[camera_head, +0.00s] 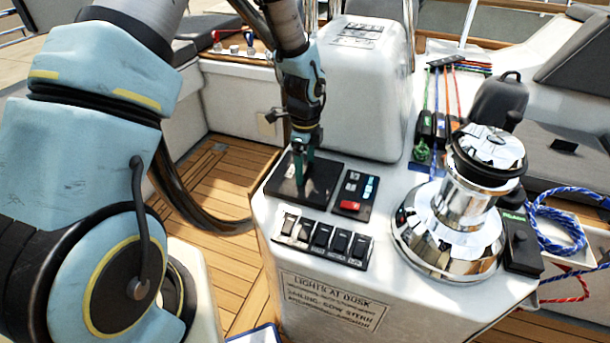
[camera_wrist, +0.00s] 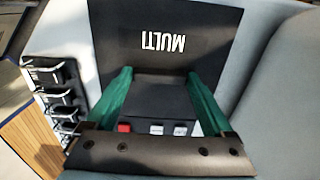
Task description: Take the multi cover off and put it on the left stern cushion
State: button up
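The multi cover (camera_head: 320,185) is a flat dark panel on the white console. In the wrist view it fills the upper middle, with upside-down white letters MULTI on the dark cover (camera_wrist: 205,40). A raised dark block (camera_wrist: 162,95) stands up from its area between my fingers. My gripper (camera_head: 304,160) points down over the cover with its teal fingers apart. In the wrist view my gripper (camera_wrist: 160,75) straddles the block; I cannot tell whether the fingers touch it. The left stern cushion cannot be made out with certainty.
A panel with a red switch (camera_head: 350,205) adjoins the cover. A row of black switches (camera_head: 325,240) lies in front. A chrome winch (camera_head: 465,205) stands to the right. A white upright housing (camera_head: 360,85) rises behind. The wooden floor (camera_head: 215,190) is left of the console.

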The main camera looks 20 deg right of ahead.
jog(key=c, duration=1)
jog(key=shift+o, duration=0.2)
jog(key=shift+r, duration=0.1)
